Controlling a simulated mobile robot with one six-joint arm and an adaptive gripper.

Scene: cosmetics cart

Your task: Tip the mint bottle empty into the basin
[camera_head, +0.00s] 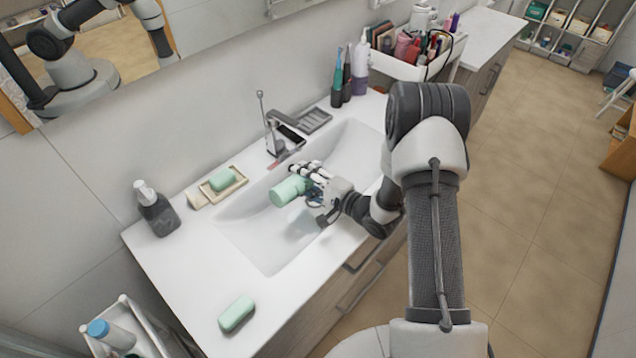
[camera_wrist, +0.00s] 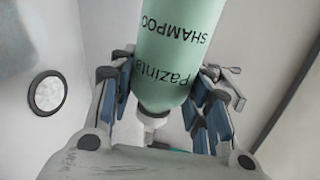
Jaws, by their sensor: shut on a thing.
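The mint bottle (camera_head: 289,191) is tilted far over above the white basin (camera_head: 250,237). In the wrist view the mint bottle (camera_wrist: 178,45) carries the upside-down words "Pazinta SHAMPOO", and a white neck shows at its lower end. My gripper (camera_head: 312,187) is shut on the bottle, with finger pads on both sides of it; my gripper also shows in the wrist view (camera_wrist: 165,105). No stream of liquid is clear in either view. The bottle's opening is hidden in the head view.
A faucet (camera_head: 279,135) stands behind the basin. A soap dish (camera_head: 218,188) with mint soap and a dark pump bottle (camera_head: 156,210) are at the left. Another mint soap bar (camera_head: 237,313) lies on the front counter. A cosmetics cart (camera_head: 415,65) stands at the back right.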

